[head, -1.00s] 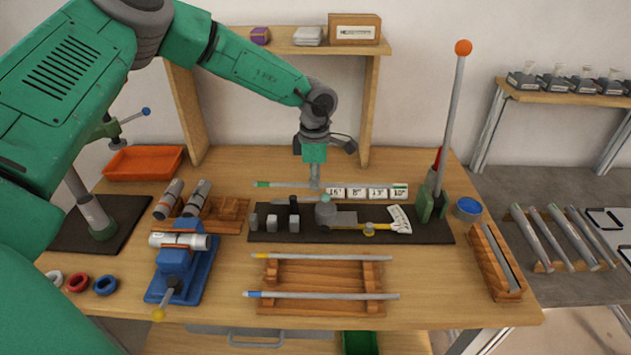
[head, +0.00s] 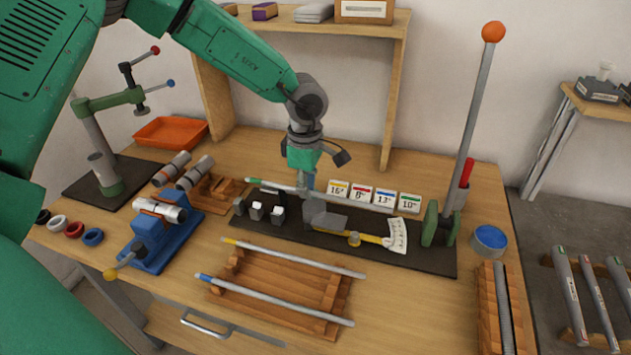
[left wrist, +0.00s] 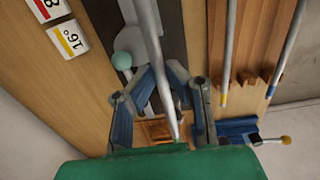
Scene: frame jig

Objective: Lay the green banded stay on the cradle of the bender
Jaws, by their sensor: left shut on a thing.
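The green banded stay (head: 345,200) is a thin grey tube with a green band at its left end. My left gripper (head: 305,188) is shut on it and holds it level along the back of the bender. In the left wrist view the stay (left wrist: 152,45) runs between the two fingers (left wrist: 163,85). The bender's dark base (head: 425,258) carries a grey former (head: 322,216), small upright blocks (head: 277,214) on the left, and a yellow pointer with a white scale. I cannot tell whether the stay touches the cradle. My right gripper is out of view.
A wooden rack (head: 290,292) in front holds a yellow banded stay (head: 300,259) and a blue banded stay (head: 280,300). Number cards (head: 361,194) stand behind the bender. Its tall lever (head: 470,120) rises at the right. A blue vise (head: 160,235) stands at the left.

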